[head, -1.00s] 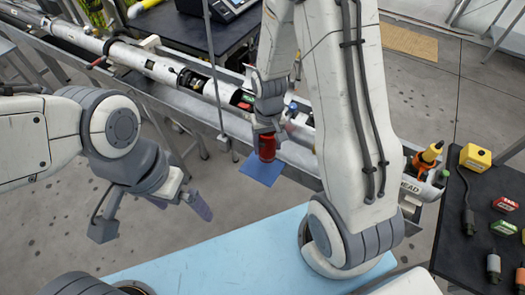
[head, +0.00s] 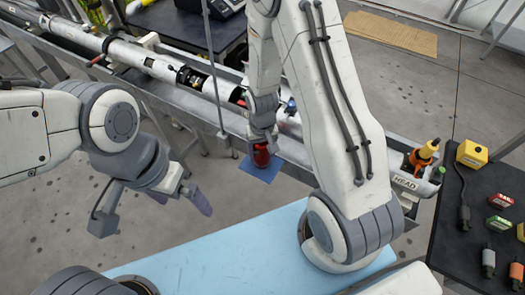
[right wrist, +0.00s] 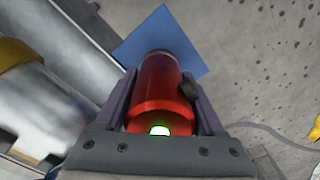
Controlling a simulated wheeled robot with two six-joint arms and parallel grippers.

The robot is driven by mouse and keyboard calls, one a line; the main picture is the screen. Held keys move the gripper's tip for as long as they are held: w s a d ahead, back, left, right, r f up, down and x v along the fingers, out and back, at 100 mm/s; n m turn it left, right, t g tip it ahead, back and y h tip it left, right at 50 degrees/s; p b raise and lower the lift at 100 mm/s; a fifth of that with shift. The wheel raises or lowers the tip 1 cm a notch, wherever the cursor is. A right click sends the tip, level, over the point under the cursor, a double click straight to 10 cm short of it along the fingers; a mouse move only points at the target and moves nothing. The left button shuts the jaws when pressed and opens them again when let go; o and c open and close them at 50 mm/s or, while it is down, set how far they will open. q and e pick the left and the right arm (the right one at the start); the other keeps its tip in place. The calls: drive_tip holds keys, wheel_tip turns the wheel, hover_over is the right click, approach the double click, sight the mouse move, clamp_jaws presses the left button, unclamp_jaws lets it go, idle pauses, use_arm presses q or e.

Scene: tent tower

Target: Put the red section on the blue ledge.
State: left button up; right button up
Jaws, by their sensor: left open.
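The red section (head: 261,156) is a short red cylinder held upright in my right gripper (head: 262,144). In the right wrist view, the red section (right wrist: 160,92) sits between the two fingers, with a small green glow at its near end. The blue ledge (head: 250,173) is a flat blue plate beside the long rail. The section's far end overlaps the middle of the blue ledge (right wrist: 162,30) in both views. I cannot tell whether they touch. My left gripper (head: 150,210) is open and empty, well left of the ledge, over the floor.
A long metal trough (head: 165,95) with white tube sections runs diagonally behind the ledge. A light blue surface (head: 200,255) lies in front. A dark table (head: 455,245) at right holds a yellow block (head: 472,153) and several small parts. A thin grey post (head: 213,75) stands left of my right arm.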

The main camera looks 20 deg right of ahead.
drive_tip(key=shift+o, duration=1.1)
drive_tip(key=shift+r, duration=0.2)
wheel_tip(320, 180, up, 12)
drive_tip(key=shift+b, duration=0.85)
